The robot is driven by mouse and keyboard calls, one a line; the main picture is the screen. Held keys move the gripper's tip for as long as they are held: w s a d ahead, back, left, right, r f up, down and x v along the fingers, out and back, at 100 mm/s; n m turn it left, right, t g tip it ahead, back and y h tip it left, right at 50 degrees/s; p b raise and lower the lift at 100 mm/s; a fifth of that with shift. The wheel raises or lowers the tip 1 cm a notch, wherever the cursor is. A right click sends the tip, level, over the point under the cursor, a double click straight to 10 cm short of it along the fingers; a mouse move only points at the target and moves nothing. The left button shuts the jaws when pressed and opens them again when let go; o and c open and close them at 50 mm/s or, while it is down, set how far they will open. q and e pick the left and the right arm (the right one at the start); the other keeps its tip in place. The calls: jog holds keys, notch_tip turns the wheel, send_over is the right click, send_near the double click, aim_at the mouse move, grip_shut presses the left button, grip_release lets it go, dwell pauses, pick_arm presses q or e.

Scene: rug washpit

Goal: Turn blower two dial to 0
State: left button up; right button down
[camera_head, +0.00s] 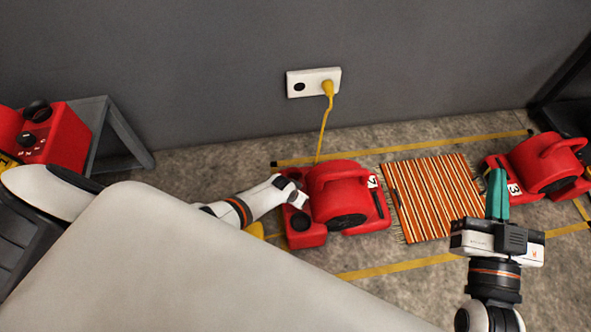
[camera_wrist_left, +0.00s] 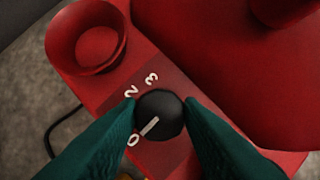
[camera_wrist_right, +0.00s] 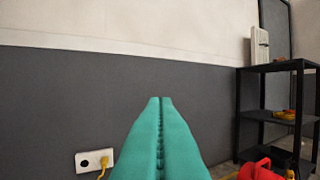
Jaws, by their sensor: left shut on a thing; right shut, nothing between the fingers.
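Blower two (camera_head: 345,205) is a red blower on the floor below the wall socket; its white side label seems to read 2. In the left wrist view its black dial (camera_wrist_left: 160,116) sits on a red panel marked 0, 2 and 3. The dial's white line points down-left toward the 0. My left gripper (camera_wrist_left: 160,106) is shut on the dial, one teal finger on each side. In the head view the left gripper (camera_head: 292,190) is at the blower's left end, and the dial is hidden there. My right gripper (camera_head: 497,174) is shut and empty, raised near the striped rug.
A striped rug (camera_head: 436,197) lies right of blower two. Another red blower (camera_head: 547,165) stands beyond it. A yellow cord runs from the wall socket (camera_head: 313,82) behind blower two. A red unit (camera_head: 55,137) rests by a grey table (camera_head: 105,130) at left. A black shelf (camera_wrist_right: 270,115) stands right.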

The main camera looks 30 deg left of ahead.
pick_arm(q)
jog(key=o, duration=1)
